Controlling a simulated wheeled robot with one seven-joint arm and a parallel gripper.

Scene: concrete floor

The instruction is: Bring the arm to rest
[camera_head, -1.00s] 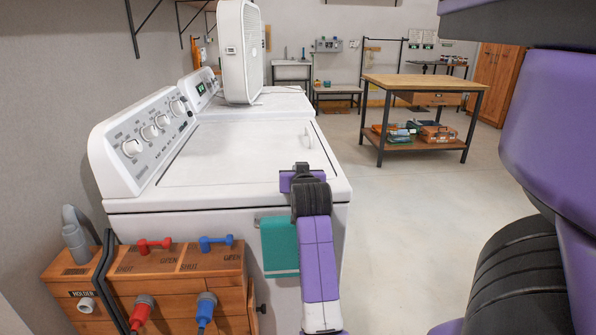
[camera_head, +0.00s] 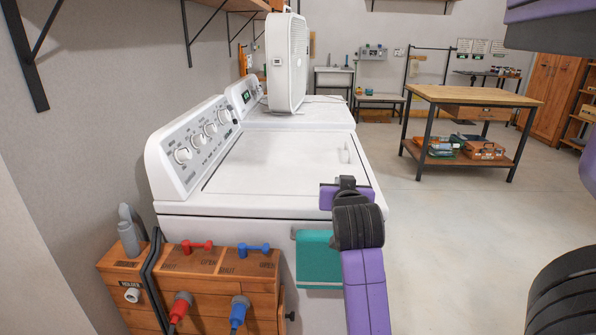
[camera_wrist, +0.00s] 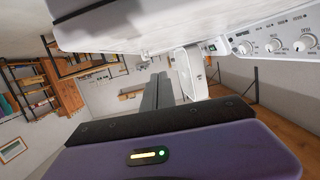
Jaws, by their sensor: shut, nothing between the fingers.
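My arm, purple with black joints, rises from the bottom in front of the near white washer (camera_head: 272,170) in the head view. Its upper end stands before the washer's front right corner, with a teal piece just left of it. In the wrist view my gripper (camera_wrist: 158,77) shows as two dark grey fingers side by side, shut with nothing between them. The fingers point away from the camera into open room. I cannot make out the fingertips in the head view.
A white fan (camera_head: 286,62) stands on the machines. A wooden cabinet (camera_head: 222,290) with red and blue handles and plugs is at the lower left. A wooden-topped table (camera_head: 478,95) stands behind at the right. The concrete floor between is clear.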

